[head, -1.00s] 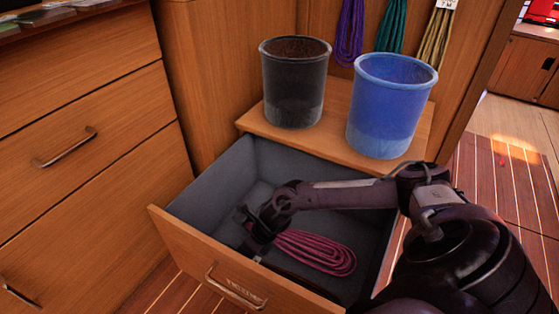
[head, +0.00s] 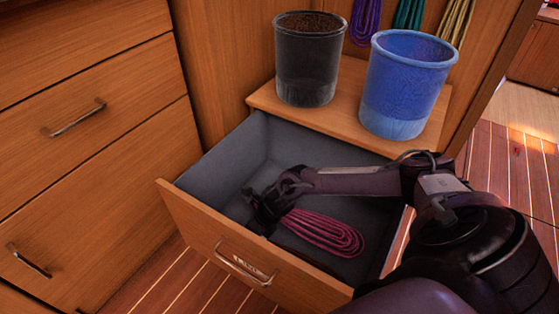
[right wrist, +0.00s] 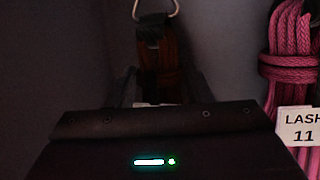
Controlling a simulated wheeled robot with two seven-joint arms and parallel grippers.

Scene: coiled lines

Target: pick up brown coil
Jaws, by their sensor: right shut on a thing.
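In the right wrist view the brown coil (right wrist: 160,62) is a dark reddish-brown bundle with a black strap and a metal ring at its top. My right gripper (right wrist: 153,98) is shut on it, with one finger on each side. In the head view my right gripper (head: 262,208) is low inside the open drawer (head: 215,232), left of the pink coil. The brown coil cannot be made out there, hidden by the dark gripper. My left gripper is not in view.
A pink coil (head: 325,232) lies in the drawer beside my gripper; its white label (right wrist: 299,126) shows in the right wrist view. A black bin (head: 307,75) and a blue bin (head: 405,85) stand on the ledge behind. Purple, green and yellow coils hang above.

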